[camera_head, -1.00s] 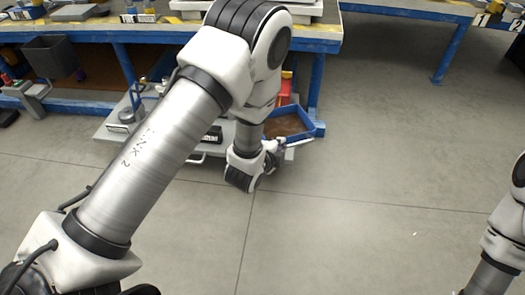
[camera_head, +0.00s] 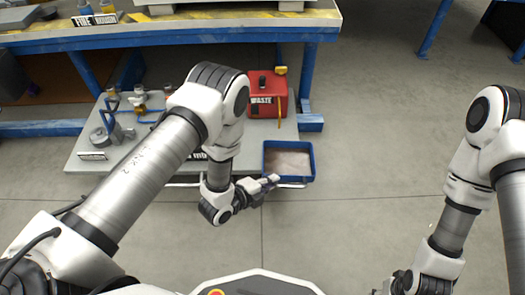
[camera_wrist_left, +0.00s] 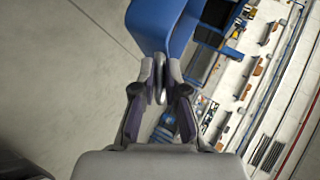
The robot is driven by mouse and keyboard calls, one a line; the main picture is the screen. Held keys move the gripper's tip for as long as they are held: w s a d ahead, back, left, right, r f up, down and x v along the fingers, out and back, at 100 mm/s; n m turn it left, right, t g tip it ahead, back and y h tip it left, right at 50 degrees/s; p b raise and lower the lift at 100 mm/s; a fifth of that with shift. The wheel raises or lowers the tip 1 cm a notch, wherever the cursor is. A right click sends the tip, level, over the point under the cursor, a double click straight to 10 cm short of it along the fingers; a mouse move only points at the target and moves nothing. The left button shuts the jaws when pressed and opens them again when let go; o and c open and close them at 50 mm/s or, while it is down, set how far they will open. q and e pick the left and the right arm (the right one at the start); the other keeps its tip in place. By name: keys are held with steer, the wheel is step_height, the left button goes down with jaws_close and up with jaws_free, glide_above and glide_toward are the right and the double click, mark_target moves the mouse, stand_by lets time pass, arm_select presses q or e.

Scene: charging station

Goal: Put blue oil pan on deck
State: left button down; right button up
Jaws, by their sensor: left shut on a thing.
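The blue oil pan (camera_head: 289,146) is a shallow square tray with a greyish-brown inside, beside the right front corner of the low grey deck (camera_head: 258,133). My left gripper (camera_head: 272,181) is shut on its near left edge. In the left wrist view, the fingers (camera_wrist_left: 155,95) meet at the blue pan (camera_wrist_left: 160,22), which runs out of the top of the picture. Whether the pan touches the deck or floor is unclear. My right gripper (camera_head: 402,284) is at the bottom right, partly cut off, its fingers not clear.
A red waste can (camera_head: 266,98) stands on the deck behind the pan. Brass and grey fittings (camera_head: 138,103) are on its left part. A blue-framed workbench (camera_head: 240,36) overhangs the back. The floor at right is open.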

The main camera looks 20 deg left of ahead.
arm_select(q)
steer(key=w+a+b, duration=0.1)
steer(key=w+a, duration=0.1)
steer(key=w, duration=0.1)
steer(key=w+a+f+b, duration=0.1)
steer(key=w+a+b, duration=0.1)
steer(key=w+a, duration=0.1)
steer(key=w+a+b, duration=0.1)
steer(key=w+a, duration=0.1)
steer(key=w, duration=0.2)
steer(key=shift+w+a+f+b, duration=0.2)
steer(key=shift+a+b, duration=0.05)
steer(key=shift+b, duration=0.1)
steer(key=f+b, duration=0.3)
steer(key=shift+w+a+f, duration=0.2)
steer(key=shift+w+f, duration=0.05)
steer(key=shift+f, duration=0.15)
steer(key=shift+r, duration=0.25)
steer(key=c, duration=1.4)
jaws_free()
steer(key=shift+f, duration=0.15)
steer(key=shift+o, duration=1)
